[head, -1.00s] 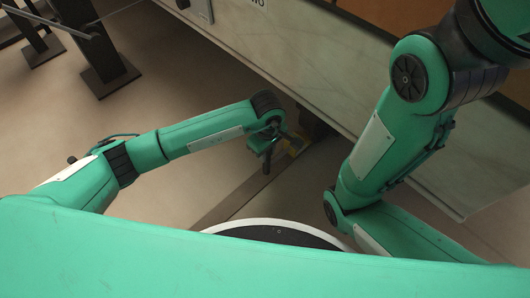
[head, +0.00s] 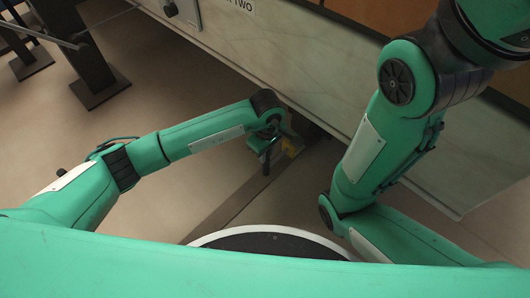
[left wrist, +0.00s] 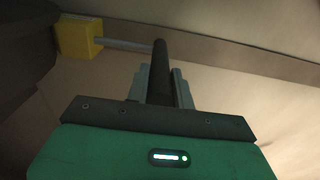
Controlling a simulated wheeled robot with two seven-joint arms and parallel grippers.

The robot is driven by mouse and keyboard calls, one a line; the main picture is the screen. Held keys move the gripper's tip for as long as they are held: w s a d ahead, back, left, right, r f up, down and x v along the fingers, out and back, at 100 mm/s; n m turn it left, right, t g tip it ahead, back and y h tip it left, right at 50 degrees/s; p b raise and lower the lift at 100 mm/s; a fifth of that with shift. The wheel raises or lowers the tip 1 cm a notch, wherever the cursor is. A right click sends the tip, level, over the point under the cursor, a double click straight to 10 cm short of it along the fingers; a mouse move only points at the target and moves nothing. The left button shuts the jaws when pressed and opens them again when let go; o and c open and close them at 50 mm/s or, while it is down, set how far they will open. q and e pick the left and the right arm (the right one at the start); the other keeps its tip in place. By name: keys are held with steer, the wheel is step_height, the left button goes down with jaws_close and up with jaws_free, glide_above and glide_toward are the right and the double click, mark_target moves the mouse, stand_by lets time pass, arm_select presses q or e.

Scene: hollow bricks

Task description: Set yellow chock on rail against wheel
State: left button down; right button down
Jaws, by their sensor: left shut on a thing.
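The yellow chock (left wrist: 78,38) is a small block at the end of a thin rod, at the upper left of the left wrist view. The rod runs to a black upright handle between the fingers of my left gripper (left wrist: 160,88), which is shut on it. In the head view the chock (head: 291,149) shows just right of my left gripper (head: 270,143). A dark rounded shape, apparently the wheel (left wrist: 22,45), borders the chock's left side; I cannot tell whether they touch. The rail (left wrist: 235,48) is a brownish strip by the chock; contact is unclear. My right gripper is out of view.
A long pale wagon-like side panel (head: 310,75) hangs over the floor behind the chock. The rail (head: 222,212) runs toward my base. Dark posts (head: 100,88) stand at the upper left. Floor left of my left arm is open.

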arm_select(q)
steer(key=shift+w+d, duration=0.1)
steer(key=shift+w, duration=0.05)
stand_by(0.7)
steer(key=c, duration=0.5)
jaws_free()
steer(key=shift+f, duration=0.2)
